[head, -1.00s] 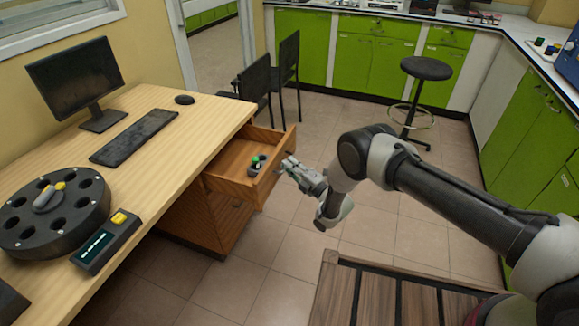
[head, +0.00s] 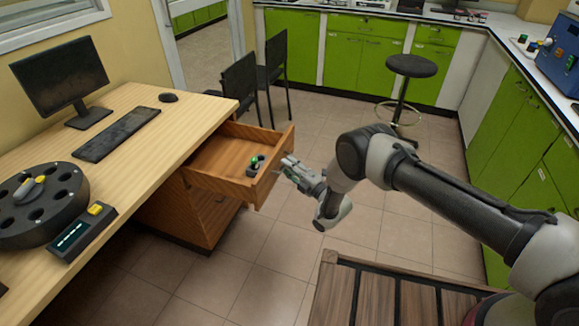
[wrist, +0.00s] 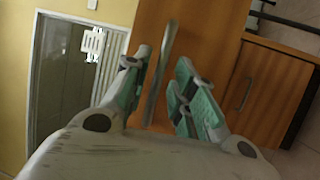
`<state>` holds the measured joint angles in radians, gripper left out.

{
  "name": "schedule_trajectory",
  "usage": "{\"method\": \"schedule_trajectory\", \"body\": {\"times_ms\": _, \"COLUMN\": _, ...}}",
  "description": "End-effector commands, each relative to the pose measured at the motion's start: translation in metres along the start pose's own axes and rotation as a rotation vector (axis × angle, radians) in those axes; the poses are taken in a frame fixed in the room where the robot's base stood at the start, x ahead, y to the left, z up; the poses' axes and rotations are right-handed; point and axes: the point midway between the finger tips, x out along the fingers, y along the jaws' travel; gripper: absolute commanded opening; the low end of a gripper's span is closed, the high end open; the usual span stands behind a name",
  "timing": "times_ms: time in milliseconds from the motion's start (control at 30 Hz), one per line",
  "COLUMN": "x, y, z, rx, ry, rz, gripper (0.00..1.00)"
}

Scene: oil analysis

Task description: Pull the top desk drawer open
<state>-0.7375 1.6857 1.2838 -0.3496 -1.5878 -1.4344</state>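The top desk drawer (head: 222,184) stands well out of the wooden desk, with its inside showing. My gripper (head: 288,166) is at the outer face of its front, low and to the right. In the wrist view, the metal bar handle (wrist: 161,75) lies between the green-padded fingers of my gripper (wrist: 162,80). A gap shows beside the bar on the right, so its exact contact with the pads is hard to see. The drawer keeps its place against my gripper as the desk shifts.
Small items with a green top (head: 254,165) lie in the drawer. The desktop (head: 150,150) bears a monitor, a keyboard, a mouse and a round black carousel. Black chairs (head: 240,85) stand behind the desk and a stool (head: 411,66) farther back. The tiled floor near the drawer is clear.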

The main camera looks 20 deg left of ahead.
Motion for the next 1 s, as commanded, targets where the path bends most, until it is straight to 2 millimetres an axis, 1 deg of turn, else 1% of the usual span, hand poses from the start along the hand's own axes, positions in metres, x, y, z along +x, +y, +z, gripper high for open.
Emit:
{"method": "schedule_trajectory", "body": {"times_ms": 267, "x": 0.0, "y": 0.001, "z": 0.0, "rx": -0.001, "ry": 0.0, "rz": 0.002, "gripper": 0.31}}
{"method": "schedule_trajectory", "body": {"times_ms": 367, "x": -0.005, "y": 0.001, "z": 0.001, "rx": 0.0, "ry": -0.001, "rz": 0.002, "gripper": 0.31}}
{"method": "schedule_trajectory", "body": {"times_ms": 467, "x": -0.019, "y": 0.0, "z": 0.001, "rx": 0.0, "ry": -0.002, "rz": 0.0, "gripper": 0.31}}
{"method": "schedule_trajectory", "body": {"times_ms": 700, "x": -0.074, "y": 0.0, "z": 0.001, "rx": 0.001, "ry": -0.003, "rz": -0.002, "gripper": 0.31}}
{"method": "schedule_trajectory", "body": {"times_ms": 800, "x": -0.093, "y": 0.0, "z": 0.001, "rx": 0.0, "ry": -0.002, "rz": 0.0, "gripper": 0.31}}
{"method": "schedule_trajectory", "body": {"times_ms": 900, "x": -0.108, "y": 0.0, "z": 0.001, "rx": 0.0, "ry": -0.002, "rz": 0.001, "gripper": 0.31}}
{"method": "schedule_trajectory", "body": {"times_ms": 1000, "x": -0.116, "y": 0.0, "z": 0.001, "rx": 0.0, "ry": 0.0, "rz": 0.001, "gripper": 0.31}}
